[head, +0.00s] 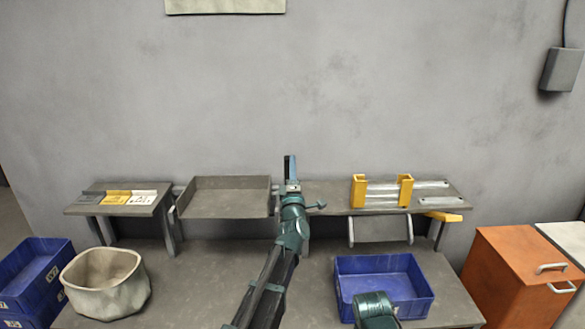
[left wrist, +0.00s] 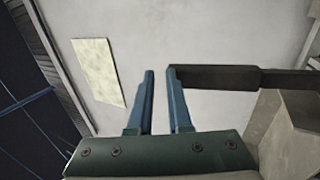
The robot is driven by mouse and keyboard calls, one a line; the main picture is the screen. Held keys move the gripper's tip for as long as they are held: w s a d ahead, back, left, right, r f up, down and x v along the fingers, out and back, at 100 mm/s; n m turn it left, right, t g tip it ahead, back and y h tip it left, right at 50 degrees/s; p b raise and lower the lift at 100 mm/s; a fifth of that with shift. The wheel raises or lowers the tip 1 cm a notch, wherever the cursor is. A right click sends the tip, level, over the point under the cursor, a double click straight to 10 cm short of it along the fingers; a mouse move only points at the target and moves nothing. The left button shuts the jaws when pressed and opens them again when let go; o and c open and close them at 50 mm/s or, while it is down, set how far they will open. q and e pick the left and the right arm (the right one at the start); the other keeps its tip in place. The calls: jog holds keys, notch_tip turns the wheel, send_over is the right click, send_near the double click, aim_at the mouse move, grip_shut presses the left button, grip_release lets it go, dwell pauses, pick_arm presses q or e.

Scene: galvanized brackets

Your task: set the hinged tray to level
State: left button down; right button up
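The grey hinged tray (head: 225,197) sits between two shelf sections at the back of the bench. Its floor and raised back and side rims show; I cannot tell its exact tilt. My left gripper (head: 289,168) is just right of the tray, with its fingers pointing up toward the wall. In the left wrist view its blue fingers (left wrist: 160,75) stand a little apart with nothing between them. A dark bar (left wrist: 215,78) ends beside one fingertip; I cannot tell whether they touch. A teal part of my right arm shows at the bottom; its gripper is out of view.
A blue bin (head: 384,315) and a pale pot (head: 105,285) stand on the bench (head: 195,285). An orange cabinet (head: 510,285) is at right. The middle bench is mostly clear.

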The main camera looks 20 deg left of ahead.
pick_arm(q)
jog(key=shift+x, duration=0.95)
jog(key=shift+a+f, duration=0.1)
jog(key=s+r+b+v, duration=0.1)
jog(key=r+b+v, duration=0.1)
jog(key=v, duration=1.3)
jog(key=shift+s+d+r+b, duration=0.35)
jog(key=shift+s+r, duration=0.05)
jog(key=shift+r, duration=0.1)
